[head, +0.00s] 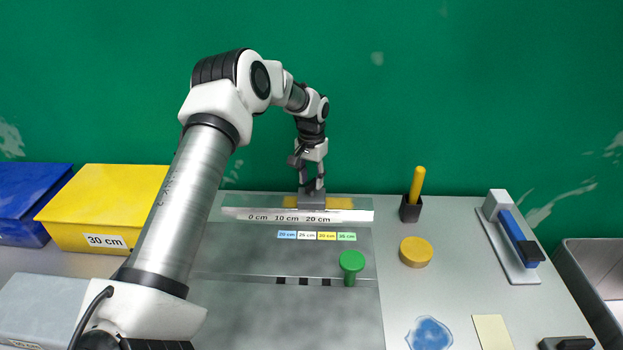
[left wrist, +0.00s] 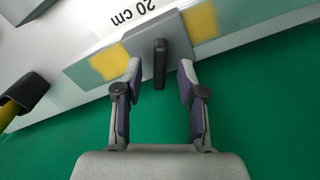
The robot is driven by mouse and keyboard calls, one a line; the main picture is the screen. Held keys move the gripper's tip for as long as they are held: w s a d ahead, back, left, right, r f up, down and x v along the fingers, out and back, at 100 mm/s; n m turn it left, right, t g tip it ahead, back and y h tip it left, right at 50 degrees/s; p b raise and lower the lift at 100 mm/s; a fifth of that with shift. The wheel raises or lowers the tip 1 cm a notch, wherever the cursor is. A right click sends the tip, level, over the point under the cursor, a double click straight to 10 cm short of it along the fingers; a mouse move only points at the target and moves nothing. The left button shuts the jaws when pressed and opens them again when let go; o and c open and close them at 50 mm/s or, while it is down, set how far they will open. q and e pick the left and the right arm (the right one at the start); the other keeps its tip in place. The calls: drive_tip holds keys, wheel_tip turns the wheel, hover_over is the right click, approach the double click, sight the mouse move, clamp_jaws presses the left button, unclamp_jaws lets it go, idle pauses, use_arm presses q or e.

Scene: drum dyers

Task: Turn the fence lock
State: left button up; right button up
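The fence lock is a grey block (head: 312,201) on the fence at the back of the bench. In the left wrist view its grey plate (left wrist: 175,30) carries a short dark lever (left wrist: 160,63). My left gripper (head: 311,190) reaches down to the lock from above. In the left wrist view the left gripper (left wrist: 160,75) is open, one fingertip on each side of the lever, with visible gaps on both sides. The fence (head: 235,201) has yellow patches beside the lock and a white scale strip (head: 267,217). My right gripper is not in view.
A green knob (head: 351,262) stands on the grey board. Right are a black holder (head: 410,210) with a yellow stick, a yellow disc (head: 416,252) and a blue-handled tool (head: 518,238). Yellow (head: 105,205) and blue (head: 30,195) boxes stand left. A green wall (head: 450,90) rises behind.

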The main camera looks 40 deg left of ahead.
use_arm(q)
drive_tip(key=shift+f, duration=0.65)
drive_tip(key=shift+r, duration=0.1)
clamp_jaws()
drive_tip(key=n+p, duration=0.1)
drive_tip(key=p, duration=0.1)
drive_tip(key=n+p, duration=0.2)
drive_tip(key=shift+r, duration=0.35)
drive_tip(key=shift+f+n, duration=0.15)
drive_tip(key=shift+n, duration=0.65)
drive_tip(key=shift+f+n, duration=0.25)
drive_tip(key=shift+n, duration=0.15)
unclamp_jaws()
